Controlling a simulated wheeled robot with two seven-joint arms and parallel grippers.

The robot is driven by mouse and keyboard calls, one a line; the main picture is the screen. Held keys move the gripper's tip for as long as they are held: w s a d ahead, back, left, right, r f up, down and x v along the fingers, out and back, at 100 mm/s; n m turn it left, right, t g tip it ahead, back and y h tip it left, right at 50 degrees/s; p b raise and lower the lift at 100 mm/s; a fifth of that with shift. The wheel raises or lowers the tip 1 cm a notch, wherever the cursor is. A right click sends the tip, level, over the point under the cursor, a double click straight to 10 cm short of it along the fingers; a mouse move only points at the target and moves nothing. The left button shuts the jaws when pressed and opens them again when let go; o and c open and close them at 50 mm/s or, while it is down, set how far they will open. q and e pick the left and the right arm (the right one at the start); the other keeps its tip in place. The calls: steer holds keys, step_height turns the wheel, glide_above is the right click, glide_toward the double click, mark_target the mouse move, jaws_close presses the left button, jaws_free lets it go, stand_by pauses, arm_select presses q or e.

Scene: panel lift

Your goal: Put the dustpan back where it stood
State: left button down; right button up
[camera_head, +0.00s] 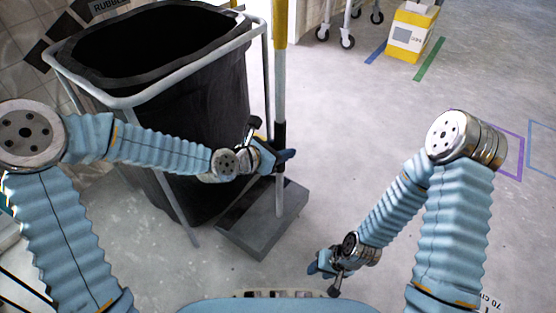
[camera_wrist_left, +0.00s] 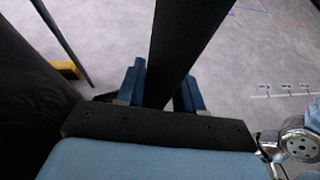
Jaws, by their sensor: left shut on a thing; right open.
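The dustpan (camera_head: 255,228) is a dark grey pan with a tall upright handle, black at the grip, pale above and yellow at the top. My left gripper (camera_head: 284,156) is shut on the black part of the handle. In the left wrist view the black handle (camera_wrist_left: 187,40) passes between the blue fingers of my left gripper (camera_wrist_left: 164,82). The pan is low, beside the bin; I cannot tell whether it touches the floor. My right gripper (camera_head: 322,272) is open and empty, low at the front, right of the pan.
A black-lined bin (camera_head: 215,105) in a grey tube frame (camera_head: 150,92) stands left, close behind my left arm. A yellow box (camera_head: 411,35) stands at the back between blue and green floor strips. Trolley wheels (camera_head: 347,41) are behind. The middle floor is clear.

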arm_select(q)
steer(key=shift+w+a+f, duration=0.15)
steer(key=shift+a+f, duration=0.05)
steer(key=shift+f, duration=0.05)
steer(key=shift+a+f+b, duration=0.2)
steer(key=shift+f+b, duration=0.4)
steer(key=shift+f, duration=1.25)
steer(key=c, duration=0.7)
jaws_free()
